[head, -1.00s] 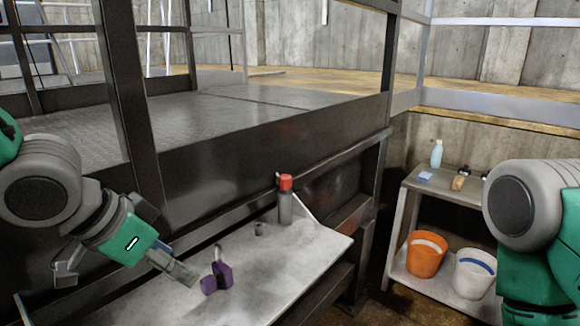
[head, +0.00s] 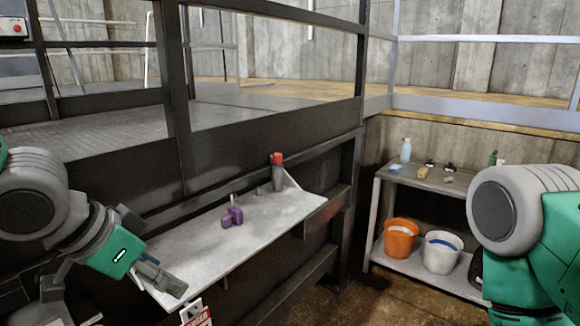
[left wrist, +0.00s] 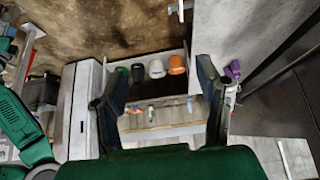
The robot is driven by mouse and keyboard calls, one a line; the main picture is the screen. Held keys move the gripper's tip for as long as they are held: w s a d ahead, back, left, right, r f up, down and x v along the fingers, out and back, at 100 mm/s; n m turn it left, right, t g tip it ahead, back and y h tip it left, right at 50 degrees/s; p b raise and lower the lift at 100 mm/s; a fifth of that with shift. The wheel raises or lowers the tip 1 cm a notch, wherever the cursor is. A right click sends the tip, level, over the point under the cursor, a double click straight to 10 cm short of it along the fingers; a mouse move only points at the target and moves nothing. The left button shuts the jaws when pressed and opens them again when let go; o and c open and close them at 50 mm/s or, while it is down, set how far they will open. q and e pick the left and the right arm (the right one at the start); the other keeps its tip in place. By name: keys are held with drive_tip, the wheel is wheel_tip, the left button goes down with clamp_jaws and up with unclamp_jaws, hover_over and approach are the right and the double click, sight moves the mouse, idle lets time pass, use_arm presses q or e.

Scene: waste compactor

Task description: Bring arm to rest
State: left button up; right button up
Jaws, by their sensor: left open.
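My left gripper (head: 162,279) is at the lower left of the head view, in front of the left end of a light grey shelf (head: 242,244). Its jaws are open and empty. In the left wrist view both fingers stand wide apart (left wrist: 162,72), with nothing between them. A purple object (head: 233,217) sits on the shelf, apart from the gripper; it also shows in the left wrist view (left wrist: 233,69). My right arm shows at the right edge of the head view, but its gripper is out of the picture.
A dark bottle with a red cap (head: 278,175) stands at the shelf's far end. A side table (head: 435,182) at the right holds a spray bottle (head: 406,151) and small items. An orange bucket (head: 401,239) and a white bucket (head: 441,252) stand on its lower board. Floor between is open.

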use_arm(q)
drive_tip(key=s+a+f+n+g+b, duration=0.1)
drive_tip(key=s+f+n+g+b, duration=0.3)
drive_tip(key=f, duration=1.2)
drive_tip(key=s+a+f+n+b, duration=0.1)
drive_tip(key=s+f+b, duration=0.35)
drive_tip(key=f, duration=1.15)
drive_tip(key=s+a+f+n+y+b, duration=0.2)
drive_tip(key=s+a+f+y, duration=0.2)
drive_tip(key=s+f, duration=0.9)
drive_tip(key=a+f, duration=0.1)
drive_tip(key=a, duration=0.2)
drive_tip(key=shift+s+a+g, duration=0.2)
drive_tip(key=shift+s+g, duration=0.1)
drive_tip(key=shift+s, duration=0.1)
